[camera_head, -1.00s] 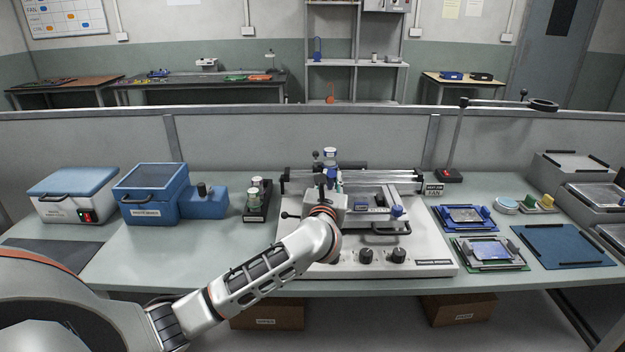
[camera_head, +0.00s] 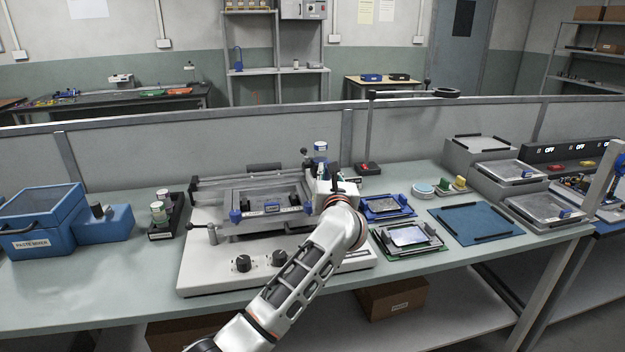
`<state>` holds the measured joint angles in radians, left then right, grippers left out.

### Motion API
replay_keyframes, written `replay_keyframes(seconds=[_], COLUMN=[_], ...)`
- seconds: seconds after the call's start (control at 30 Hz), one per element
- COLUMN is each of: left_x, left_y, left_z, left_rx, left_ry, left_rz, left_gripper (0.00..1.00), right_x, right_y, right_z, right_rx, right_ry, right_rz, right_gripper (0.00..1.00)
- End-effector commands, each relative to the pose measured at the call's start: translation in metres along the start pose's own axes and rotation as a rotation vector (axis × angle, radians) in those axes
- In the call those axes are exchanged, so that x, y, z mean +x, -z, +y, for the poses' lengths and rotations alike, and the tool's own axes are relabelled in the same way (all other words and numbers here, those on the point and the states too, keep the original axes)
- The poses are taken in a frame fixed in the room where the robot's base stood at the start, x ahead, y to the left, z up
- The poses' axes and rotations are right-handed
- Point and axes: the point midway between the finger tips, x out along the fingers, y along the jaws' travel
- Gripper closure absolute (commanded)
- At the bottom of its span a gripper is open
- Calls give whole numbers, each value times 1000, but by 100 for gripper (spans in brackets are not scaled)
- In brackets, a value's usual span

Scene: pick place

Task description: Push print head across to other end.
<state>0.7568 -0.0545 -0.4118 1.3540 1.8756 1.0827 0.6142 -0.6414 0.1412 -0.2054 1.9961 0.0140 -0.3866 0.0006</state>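The stencil printer (camera_head: 205,265) stands on the bench left of centre, with a framed stencil and two dark knobs on its front. Its rails (camera_head: 225,181) run across behind the frame. The print head, topped by a blue-and-white cap (camera_head: 320,147), is at the right end of the rails. My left gripper (camera_head: 337,182) is at this right end, in front of the print head. My wrist hides most of the fingers, so I cannot tell whether they are open or touching the head. My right gripper is out of view.
A blue paste mixer (camera_head: 42,215) and a dark rack of jars (camera_head: 165,222) stand to the left. Boards on fixtures (camera_head: 408,237), a blue mat (camera_head: 487,223) and grey stacked units (camera_head: 480,150) lie to the right.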

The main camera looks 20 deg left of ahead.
Motion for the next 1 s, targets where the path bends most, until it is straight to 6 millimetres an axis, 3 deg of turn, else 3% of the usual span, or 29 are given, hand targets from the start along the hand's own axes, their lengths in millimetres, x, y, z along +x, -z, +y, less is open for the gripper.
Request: replay_keyframes(seconds=[0.2, 0.6, 0.63, 0.7, 1.0], left_x=[3, 2, 2, 2, 3], left_y=[0, -4, -4, -4, -2], left_z=[-15, -19, -19, -19, -17], left_rx=[0, 0, 0, 0, 0], left_ry=[0, 3, 4, 4, 1], left_rz=[1, -3, -3, -3, -1], left_gripper=[100, 100, 81, 66, 66], right_x=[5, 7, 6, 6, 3], right_y=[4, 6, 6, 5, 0], right_z=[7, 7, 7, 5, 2], right_rx=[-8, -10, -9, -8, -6], right_ry=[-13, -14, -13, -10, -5], right_rz=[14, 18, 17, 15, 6], right_gripper=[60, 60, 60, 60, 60])
